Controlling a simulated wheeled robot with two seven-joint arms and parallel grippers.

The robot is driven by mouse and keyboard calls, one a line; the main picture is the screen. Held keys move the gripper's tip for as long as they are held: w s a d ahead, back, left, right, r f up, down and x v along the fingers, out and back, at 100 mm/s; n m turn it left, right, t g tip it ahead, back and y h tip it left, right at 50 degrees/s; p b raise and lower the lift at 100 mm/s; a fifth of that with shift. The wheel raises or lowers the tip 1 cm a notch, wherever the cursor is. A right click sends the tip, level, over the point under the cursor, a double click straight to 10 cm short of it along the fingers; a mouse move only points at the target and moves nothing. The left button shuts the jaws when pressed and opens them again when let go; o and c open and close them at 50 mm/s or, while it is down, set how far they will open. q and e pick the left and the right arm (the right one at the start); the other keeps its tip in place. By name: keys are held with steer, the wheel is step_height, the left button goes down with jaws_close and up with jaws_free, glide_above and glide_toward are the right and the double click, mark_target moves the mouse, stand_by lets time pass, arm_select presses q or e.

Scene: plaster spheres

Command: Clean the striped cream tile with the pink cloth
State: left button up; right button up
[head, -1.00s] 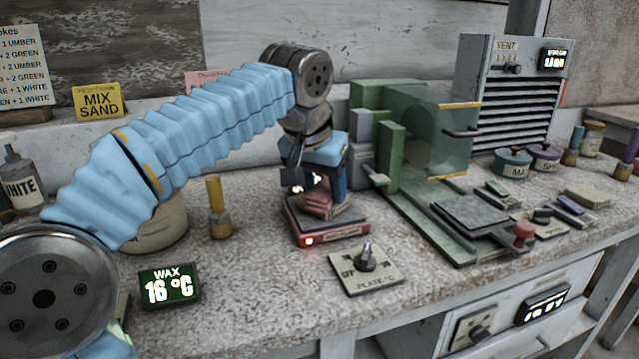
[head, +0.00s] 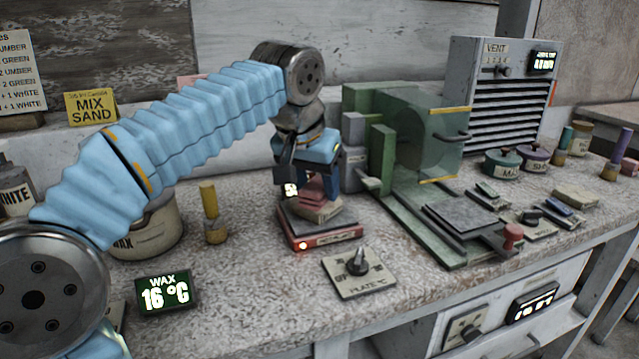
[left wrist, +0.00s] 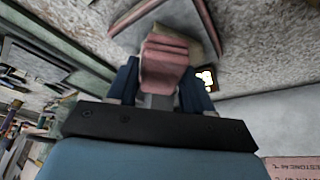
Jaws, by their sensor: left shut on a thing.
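My left gripper (head: 312,172) points down over the small red-edged plate and is shut on the pink cloth. The folded pink cloth (head: 312,189) hangs between its fingers; it also shows in the left wrist view (left wrist: 166,62). The cream tile (head: 322,211) lies on the dark top of the plate (head: 292,229), just under the cloth. In the left wrist view a beige part of the tile (left wrist: 195,40) shows beside the cloth. I cannot tell whether the cloth touches the tile. The tile's stripes are not clear. My right gripper is not in view.
A dial panel (head: 345,280) lies in front of the plate. A green machine with a clear guard (head: 420,140) stands close on the right. A yellow-handled brush (head: 211,200), a wax pot (head: 150,235) and a wax display (head: 166,292) are on the left.

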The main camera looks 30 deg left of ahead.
arm_select(q)
steer(key=shift+a, duration=0.15)
steer(key=shift+w+a+f, duration=0.1)
steer(key=shift+w+a, duration=0.05)
steer(key=shift+a, duration=0.55)
steer(key=shift+w+a, duration=0.15)
steer(key=shift+a, duration=0.55)
steer(key=shift+c, duration=0.5)
steer(key=shift+f+b, duration=0.3)
steer(key=shift+f, duration=0.15)
steer(key=shift+s, duration=0.1)
